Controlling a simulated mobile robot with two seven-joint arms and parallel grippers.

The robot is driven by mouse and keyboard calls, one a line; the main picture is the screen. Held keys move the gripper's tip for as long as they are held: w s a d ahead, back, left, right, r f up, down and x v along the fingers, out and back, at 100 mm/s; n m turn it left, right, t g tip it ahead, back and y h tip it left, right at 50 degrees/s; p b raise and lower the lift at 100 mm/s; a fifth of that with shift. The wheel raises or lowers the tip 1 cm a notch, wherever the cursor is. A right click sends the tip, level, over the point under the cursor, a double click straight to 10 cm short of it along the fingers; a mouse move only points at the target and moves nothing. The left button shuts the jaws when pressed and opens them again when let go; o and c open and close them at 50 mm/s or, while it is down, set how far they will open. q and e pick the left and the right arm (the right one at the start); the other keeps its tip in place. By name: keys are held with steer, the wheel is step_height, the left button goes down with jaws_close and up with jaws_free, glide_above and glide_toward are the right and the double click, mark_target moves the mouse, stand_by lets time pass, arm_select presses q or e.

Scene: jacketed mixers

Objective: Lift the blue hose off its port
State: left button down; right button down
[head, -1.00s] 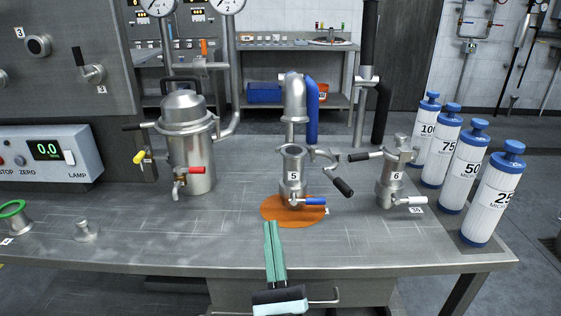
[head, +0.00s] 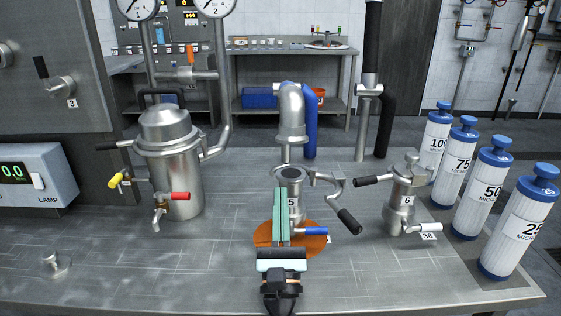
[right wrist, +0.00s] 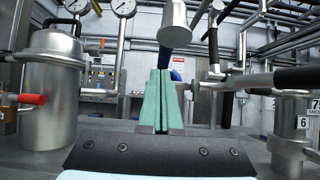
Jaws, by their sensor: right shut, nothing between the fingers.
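The blue hose (head: 310,122) hangs down behind a steel elbow pipe (head: 291,108), above and behind the port marked 5 (head: 294,176). The hose's lower end is close to the bench's far side, and I cannot tell what it joins. In the right wrist view a little blue (right wrist: 177,75) shows behind the fingers. My right gripper (head: 281,192) has green fingers, shut and empty, pointing forward in front of port 5 and partly hiding it. The fingers also show in the right wrist view (right wrist: 160,74), below the elbow's grey end. My left gripper is not in view.
A lidded steel vessel (head: 170,160) stands left, with yellow and red handles. Fitting 6 (head: 402,192) stands right, with several blue-capped filter cylinders (head: 479,192) beyond. An orange disc (head: 262,236) lies under port 5. The front left of the bench is mostly clear.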

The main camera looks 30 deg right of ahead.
steer(key=x, duration=0.4)
steer(key=shift+s+r, duration=0.1)
steer(key=shift+s, duration=0.05)
steer(key=shift+w+r+p, duration=0.2)
steer(key=shift+r+p, duration=0.55)
steer(key=shift+r, duration=0.9)
